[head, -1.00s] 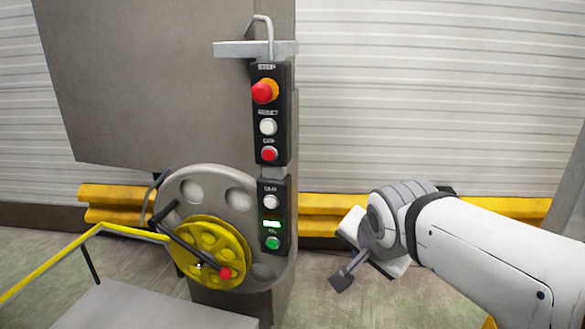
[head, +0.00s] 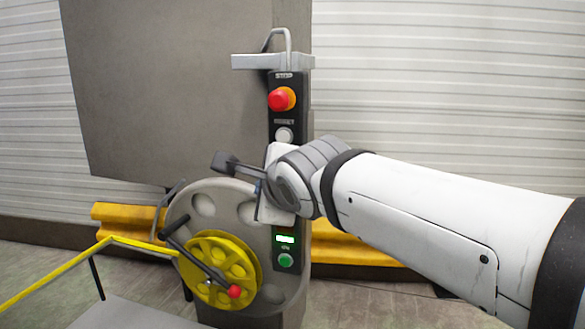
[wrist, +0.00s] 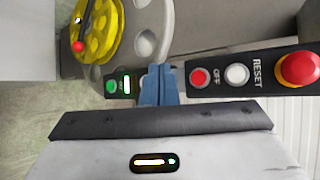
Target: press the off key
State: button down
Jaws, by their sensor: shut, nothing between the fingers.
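The off key is a red round button (wrist: 199,77) labelled OFF on the black control box in the wrist view. In the head view it is hidden behind my wrist. My gripper (wrist: 158,68) shows as two blue fingers shut together with nothing between them. In the wrist view the fingertips are just left of the off key, between the two black boxes. I cannot tell whether the tips touch anything.
Beside the off key are a white RESET button (wrist: 237,75) and a red STOP knob (wrist: 298,70). The lower box has a green button (head: 285,261) and a lit display (head: 285,239). A yellow handwheel (head: 215,262) with a crank stands left of it.

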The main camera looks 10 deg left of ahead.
jog(key=shift+w+r, duration=0.1)
jog(key=w+p, duration=0.8)
jog(key=p, duration=1.3)
jog(key=shift+w+d, duration=0.25)
jog(key=shift+d, duration=0.1)
jog(key=shift+w+p, duration=0.15)
jog(key=shift+p, duration=0.15)
dwell(1.1)
jog(key=shift+w+p, duration=0.35)
jog(key=shift+p, duration=0.05)
